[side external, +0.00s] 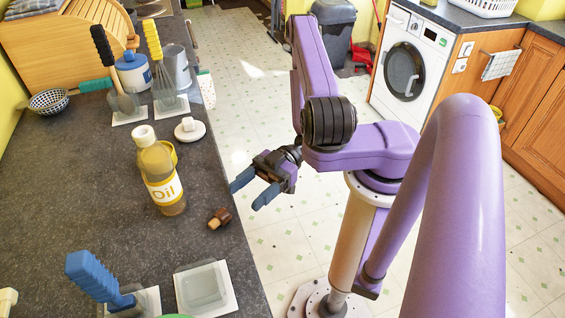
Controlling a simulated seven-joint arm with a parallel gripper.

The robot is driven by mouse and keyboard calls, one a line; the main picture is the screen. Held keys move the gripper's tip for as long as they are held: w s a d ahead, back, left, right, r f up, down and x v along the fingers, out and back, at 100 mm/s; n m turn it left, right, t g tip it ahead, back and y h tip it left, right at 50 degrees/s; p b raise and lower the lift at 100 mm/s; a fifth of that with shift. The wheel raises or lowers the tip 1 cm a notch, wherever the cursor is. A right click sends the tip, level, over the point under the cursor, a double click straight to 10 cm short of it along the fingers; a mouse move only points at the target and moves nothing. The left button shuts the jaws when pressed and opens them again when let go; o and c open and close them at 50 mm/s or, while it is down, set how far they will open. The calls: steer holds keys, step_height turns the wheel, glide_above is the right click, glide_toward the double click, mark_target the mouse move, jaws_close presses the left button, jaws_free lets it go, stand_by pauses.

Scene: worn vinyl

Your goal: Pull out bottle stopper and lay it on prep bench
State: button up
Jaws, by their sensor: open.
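A clear bottle (164,185) of yellow-brown oil with an "Oil" label stands upright on the dark prep bench (75,200). Its neck ends in a whitish top (144,134); I cannot tell if that is a cap or a bare rim. A brown cork-like stopper (219,218) with a darker head lies on the bench to the right of the bottle, near the bench's edge and apart from the bottle. My gripper (246,194) is open and empty, its blue fingers pointing toward the bench from just right of its edge, touching nothing.
A white round lidded piece (189,130) sits behind the bottle. Utensils in stands, including a whisk (163,75), are farther back. A blue-handled brush (98,280) and a clear square container (204,287) are in front. Bare bench lies left of the bottle.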

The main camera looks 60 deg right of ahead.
steer(key=v, duration=1.1)
steer(key=shift+d, duration=0.1)
